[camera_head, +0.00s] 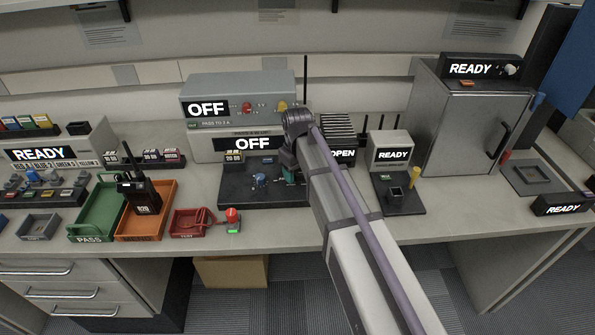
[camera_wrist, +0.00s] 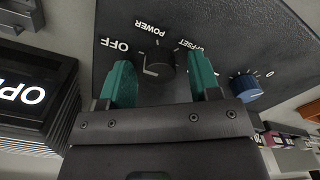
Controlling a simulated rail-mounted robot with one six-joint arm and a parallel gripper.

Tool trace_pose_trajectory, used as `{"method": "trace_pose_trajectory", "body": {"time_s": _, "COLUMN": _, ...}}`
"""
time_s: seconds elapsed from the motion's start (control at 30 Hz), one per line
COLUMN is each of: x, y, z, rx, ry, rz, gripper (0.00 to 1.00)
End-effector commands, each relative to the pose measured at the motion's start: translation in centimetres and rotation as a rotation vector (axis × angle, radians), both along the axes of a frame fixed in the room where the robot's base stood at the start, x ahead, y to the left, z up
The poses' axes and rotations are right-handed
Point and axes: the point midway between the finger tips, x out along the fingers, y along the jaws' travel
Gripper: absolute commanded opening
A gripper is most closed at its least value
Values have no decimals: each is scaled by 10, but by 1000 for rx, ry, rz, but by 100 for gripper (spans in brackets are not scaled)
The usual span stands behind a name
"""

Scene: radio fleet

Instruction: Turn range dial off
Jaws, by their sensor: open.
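A black dial (camera_wrist: 156,69) sits on a dark panel (camera_wrist: 255,35) in the wrist view, with white labels "OFF", "POWER" and one partly covered word around it. No label reading "range" is legible. My gripper (camera_wrist: 158,62) is open, its two teal fingers on either side of the black dial; whether they touch it I cannot tell. A blue dial (camera_wrist: 246,88) stands apart to the right, near a "0" mark. In the head view, my gripper (camera_head: 290,174) is over the dark panel (camera_head: 235,196), right of the blue dial (camera_head: 261,180); the black dial is hidden there.
Grey units behind the panel show "OFF" on the upper display (camera_head: 208,108) and lower display (camera_head: 260,143). A slotted black unit marked "OPEN" (camera_head: 342,153) stands close on the right. A handheld radio (camera_head: 139,190) stands in an orange tray (camera_head: 160,225) at left.

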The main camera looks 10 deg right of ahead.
Motion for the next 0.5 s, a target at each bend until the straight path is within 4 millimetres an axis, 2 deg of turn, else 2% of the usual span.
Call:
{"method": "trace_pose_trajectory", "body": {"time_s": 0.17, "x": 0, "y": 0, "z": 13, "rx": 0, "ry": 0, "rz": 0, "gripper": 57}}
{"method": "trace_pose_trajectory", "body": {"time_s": 0.27, "x": 0, "y": 0, "z": 33, "rx": 0, "ry": 0, "rz": 0, "gripper": 57}}
{"method": "trace_pose_trajectory", "body": {"time_s": 0.5, "x": 0, "y": 0, "z": 94, "rx": 0, "ry": 0, "rz": 0, "gripper": 57}}
